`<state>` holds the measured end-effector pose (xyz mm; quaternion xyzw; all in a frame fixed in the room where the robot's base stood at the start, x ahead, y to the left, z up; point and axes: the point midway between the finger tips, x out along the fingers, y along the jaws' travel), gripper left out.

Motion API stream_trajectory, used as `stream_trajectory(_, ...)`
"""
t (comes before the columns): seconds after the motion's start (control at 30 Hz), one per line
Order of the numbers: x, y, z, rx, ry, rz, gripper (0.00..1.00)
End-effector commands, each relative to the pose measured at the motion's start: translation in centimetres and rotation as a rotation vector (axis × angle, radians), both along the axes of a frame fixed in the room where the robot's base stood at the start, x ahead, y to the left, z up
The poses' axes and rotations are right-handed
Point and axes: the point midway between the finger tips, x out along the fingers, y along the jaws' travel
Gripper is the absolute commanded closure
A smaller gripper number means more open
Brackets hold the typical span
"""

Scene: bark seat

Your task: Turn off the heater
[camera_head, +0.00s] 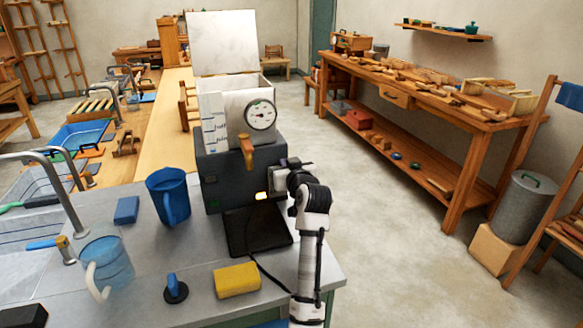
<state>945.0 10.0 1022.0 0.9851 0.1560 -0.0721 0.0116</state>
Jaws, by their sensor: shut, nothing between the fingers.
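The heater looks like the dark grey box (225,178) at the back of the grey counter. It carries a white open tank with a round dial gauge (260,114) and a brass tap (247,152) on its front. A small bright yellow-white patch (261,196), perhaps a lit switch, shows low on the box's right front. A small green spot is at its lower left. My gripper (274,180) is at the right front of the box, just above the bright patch. It is shut and empty. I cannot tell whether it touches the box.
A black flat plate (257,231) lies before the box. A blue jug (169,194), clear blue jug (107,267), blue block (127,210), yellow sponge (236,280) and blue-handled tool (175,289) stand around the counter. The sink is left; open floor is right.

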Motion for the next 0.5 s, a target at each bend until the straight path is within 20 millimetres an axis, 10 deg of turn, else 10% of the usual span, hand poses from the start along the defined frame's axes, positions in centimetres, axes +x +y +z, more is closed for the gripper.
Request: stream_trajectory(0.5, -1.7, -0.6, -3.6, 0.0, -0.001, -0.001, 1.0)
